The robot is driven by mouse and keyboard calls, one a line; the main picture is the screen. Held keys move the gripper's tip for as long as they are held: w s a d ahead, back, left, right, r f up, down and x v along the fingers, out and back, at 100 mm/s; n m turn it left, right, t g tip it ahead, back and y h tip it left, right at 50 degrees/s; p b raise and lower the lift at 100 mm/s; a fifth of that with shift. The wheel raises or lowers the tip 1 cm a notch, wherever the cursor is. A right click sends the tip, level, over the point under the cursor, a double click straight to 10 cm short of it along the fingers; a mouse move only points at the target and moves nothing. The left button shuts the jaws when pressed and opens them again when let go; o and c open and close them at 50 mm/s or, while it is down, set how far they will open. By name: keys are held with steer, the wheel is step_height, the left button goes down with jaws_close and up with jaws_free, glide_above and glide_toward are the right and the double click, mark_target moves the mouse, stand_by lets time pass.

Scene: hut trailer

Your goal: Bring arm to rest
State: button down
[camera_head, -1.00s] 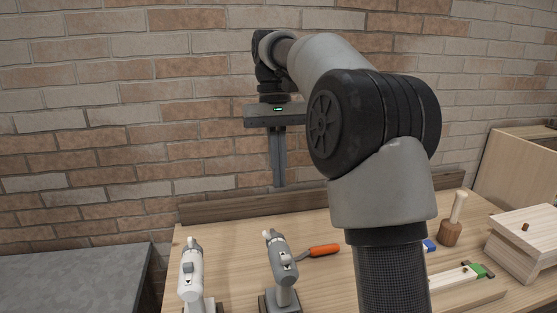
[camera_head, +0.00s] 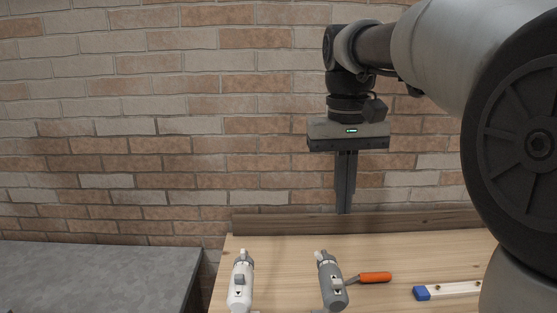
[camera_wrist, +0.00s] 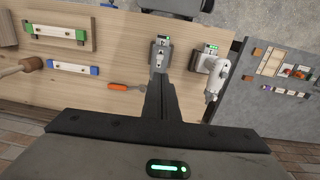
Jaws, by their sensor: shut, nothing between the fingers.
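My gripper (camera_head: 345,210) hangs fingers down above the back edge of the wooden workbench (camera_head: 290,250), in front of the brick wall. Its two fingers are together with nothing between them. In the wrist view the shut fingers (camera_wrist: 162,80) point over the bench. My arm's large grey and black links fill the right side of the head view and hide the bench's right part.
A white drill (camera_head: 240,283) and a grey drill (camera_head: 331,285) stand on the bench near an orange-handled tool (camera_head: 375,277). A grey table (camera_head: 90,275) is at left. A mallet (camera_wrist: 22,67) shows in the wrist view.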

steer(key=s+f+t, duration=0.2)
steer(key=s+f, duration=0.3)
steer(key=s, duration=0.3)
steer(key=s+d+f+t, duration=0.1)
steer(key=s+f+t, duration=0.2)
steer(key=s+f, duration=0.2)
steer(key=s, duration=0.3)
steer(key=shift+f+t, duration=0.15)
steer(key=shift+t, duration=0.15)
steer(key=shift+d, duration=0.1)
